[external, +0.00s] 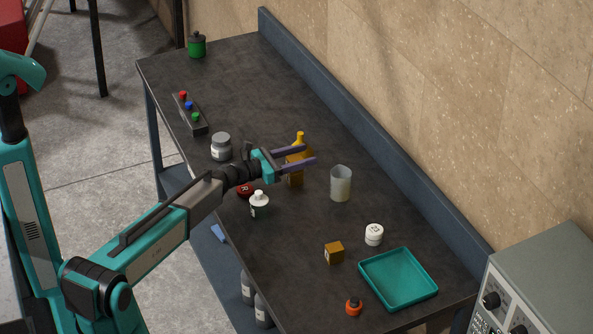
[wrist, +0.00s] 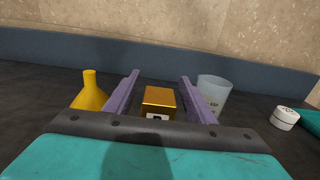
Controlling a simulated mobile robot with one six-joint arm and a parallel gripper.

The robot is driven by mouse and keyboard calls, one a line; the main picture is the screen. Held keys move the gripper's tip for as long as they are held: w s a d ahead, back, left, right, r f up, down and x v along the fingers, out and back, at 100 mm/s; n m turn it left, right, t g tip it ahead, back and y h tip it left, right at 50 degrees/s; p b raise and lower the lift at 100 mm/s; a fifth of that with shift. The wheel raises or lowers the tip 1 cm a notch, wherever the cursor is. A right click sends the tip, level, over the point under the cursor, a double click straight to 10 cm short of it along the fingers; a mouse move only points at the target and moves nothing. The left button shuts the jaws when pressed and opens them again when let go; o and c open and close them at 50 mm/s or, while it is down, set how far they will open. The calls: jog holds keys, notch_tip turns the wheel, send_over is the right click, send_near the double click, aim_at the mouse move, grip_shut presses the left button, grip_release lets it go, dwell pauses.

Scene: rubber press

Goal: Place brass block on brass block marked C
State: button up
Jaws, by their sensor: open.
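A brass block stands between the open fingers of my gripper (external: 310,154). In the wrist view its brass top (wrist: 159,96) shows between the purple fingers (wrist: 160,88), with a gap on each side. A white label shows low on its front, mostly hidden. Another brass block (external: 334,253) stands apart near the teal tray. I cannot read a C on any block.
A yellow funnel (external: 299,137) stands close behind the fingers, and a translucent beaker (external: 341,184) to their right. A white-capped bottle (external: 259,206) and a red round item (external: 245,190) are near my wrist. A white jar (external: 374,234) and the teal tray (external: 398,300) are farther right.

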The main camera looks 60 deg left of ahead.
jog(key=shift+s+b, duration=1.7)
jog(key=shift+s, duration=3.95)
